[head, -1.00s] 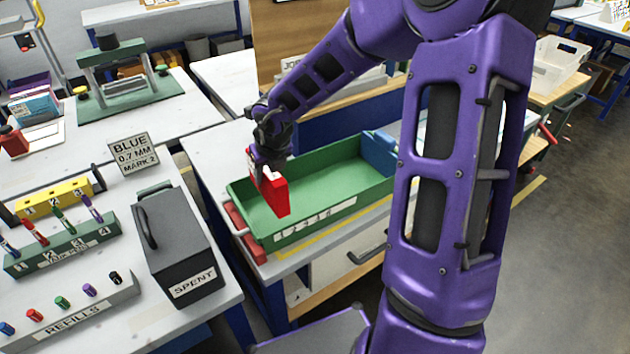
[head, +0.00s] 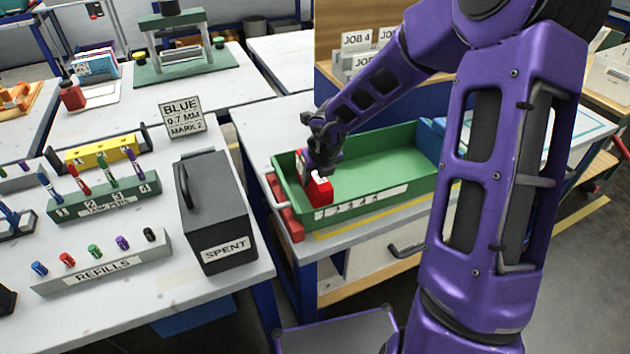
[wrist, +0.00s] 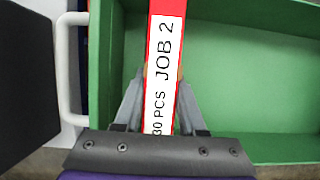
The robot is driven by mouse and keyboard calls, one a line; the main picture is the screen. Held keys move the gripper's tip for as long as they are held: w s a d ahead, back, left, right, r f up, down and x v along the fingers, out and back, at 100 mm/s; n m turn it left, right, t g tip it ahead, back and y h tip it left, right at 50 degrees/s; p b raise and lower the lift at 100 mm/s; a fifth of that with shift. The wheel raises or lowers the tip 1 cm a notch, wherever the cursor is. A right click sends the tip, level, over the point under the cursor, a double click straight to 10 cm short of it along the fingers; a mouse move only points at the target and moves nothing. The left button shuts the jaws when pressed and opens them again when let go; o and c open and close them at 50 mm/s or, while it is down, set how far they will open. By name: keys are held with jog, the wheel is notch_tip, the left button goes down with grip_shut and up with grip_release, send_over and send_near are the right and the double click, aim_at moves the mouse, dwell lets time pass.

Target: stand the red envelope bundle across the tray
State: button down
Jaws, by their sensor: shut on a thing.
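The red envelope bundle (head: 320,191) is at the left end of the green tray (head: 400,150), partly below the tray's rim in the head view. In the wrist view the bundle (wrist: 152,28) runs up the picture, with a white label reading "JOB 2" and "30 PCS". My gripper (head: 318,172) is shut on it, one finger on each side; the fingers also show in the wrist view (wrist: 160,95). A strip of green tray floor (wrist: 122,45) shows left of the bundle and a wider area right of it. Whether the bundle's bottom touches the floor is hidden.
A red part (head: 284,208) sits outside the tray's left end. The black SPENT box (head: 215,212) stands on the bench to the left. The tray's middle is clear.

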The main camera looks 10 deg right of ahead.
jog(key=shift+c, duration=2.4)
grip_release()
jog(key=p+v, duration=0.6)
jog(key=v, duration=0.4)
jog(key=shift+r+p, duration=0.3)
jog(key=shift+r, duration=0.1)
jog(key=shift+s+r+p, duration=0.3)
jog(key=shift+s+r, duration=0.05)
jog(key=shift+r, duration=0.25)
jog(key=shift+d+f, duration=0.1)
